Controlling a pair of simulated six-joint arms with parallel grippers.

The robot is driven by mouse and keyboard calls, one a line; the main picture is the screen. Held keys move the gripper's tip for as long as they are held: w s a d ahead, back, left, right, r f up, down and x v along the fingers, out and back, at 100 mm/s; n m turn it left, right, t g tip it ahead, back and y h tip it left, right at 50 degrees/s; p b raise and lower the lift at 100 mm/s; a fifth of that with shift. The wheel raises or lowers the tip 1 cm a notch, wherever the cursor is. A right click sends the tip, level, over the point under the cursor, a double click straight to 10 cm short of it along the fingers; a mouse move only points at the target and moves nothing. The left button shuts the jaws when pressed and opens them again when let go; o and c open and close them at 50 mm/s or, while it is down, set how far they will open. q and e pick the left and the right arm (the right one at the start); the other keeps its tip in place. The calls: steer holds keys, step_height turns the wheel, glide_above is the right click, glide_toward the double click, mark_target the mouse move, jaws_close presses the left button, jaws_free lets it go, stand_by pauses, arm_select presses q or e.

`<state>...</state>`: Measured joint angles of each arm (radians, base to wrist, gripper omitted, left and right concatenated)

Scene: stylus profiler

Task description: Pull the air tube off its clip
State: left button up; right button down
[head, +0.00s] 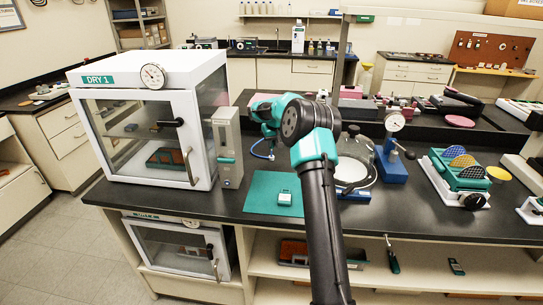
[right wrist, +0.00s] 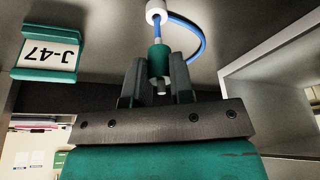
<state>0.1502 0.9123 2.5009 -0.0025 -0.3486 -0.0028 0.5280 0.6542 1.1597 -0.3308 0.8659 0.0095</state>
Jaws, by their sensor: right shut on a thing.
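In the right wrist view my right gripper (right wrist: 158,66) is shut on the green end piece of the air tube, with one dark finger on each side. The blue air tube (right wrist: 200,45) runs up from the green piece and loops to the right. A white round piece (right wrist: 156,12) sits at the top where the blue line meets the grey surface; I cannot tell if it is the clip. In the head view the tube shows as a thin blue loop (head: 261,155) under my right gripper (head: 269,131), whose fingers are mostly hidden. My left gripper is in no view.
A white cabinet marked DRY 1 (head: 148,78) and a grey upright box (head: 227,150) stand left of my right gripper. A green mat (head: 262,205) lies in front. A dial gauge stand (head: 390,165) is to the right.

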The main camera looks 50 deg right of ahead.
steer(key=shift+r, duration=0.1)
stand_by(0.4)
steer(key=shift+r, duration=2.4)
